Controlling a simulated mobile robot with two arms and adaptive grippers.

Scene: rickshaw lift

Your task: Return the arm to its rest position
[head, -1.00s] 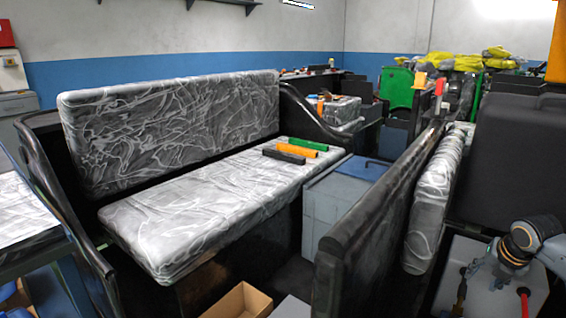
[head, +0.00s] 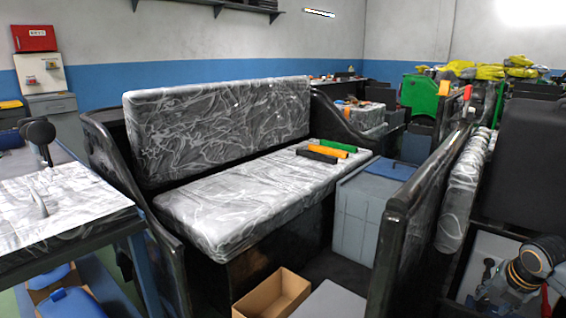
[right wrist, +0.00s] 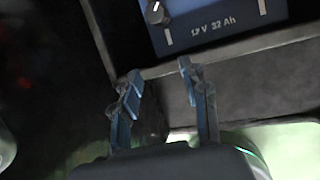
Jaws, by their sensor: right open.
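My right arm (head: 530,262) comes in at the lower right of the head view, low beside the wrapped panel. Its gripper (head: 484,288) is small and partly cut off there. In the right wrist view the same gripper (right wrist: 160,100) has its two blue-grey fingers spread apart, with nothing between them. Beyond the fingertips is a dark ledge and a blue battery panel (right wrist: 220,22) with a black knob and printed figures. My left gripper is in neither view.
A plastic-wrapped bench seat (head: 240,200) holds green, orange and black bars (head: 325,147). A dark side panel (head: 410,225) stands left of my right arm. An open cardboard box (head: 275,293) lies on the floor. A wrapped tabletop (head: 90,215) is at the left.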

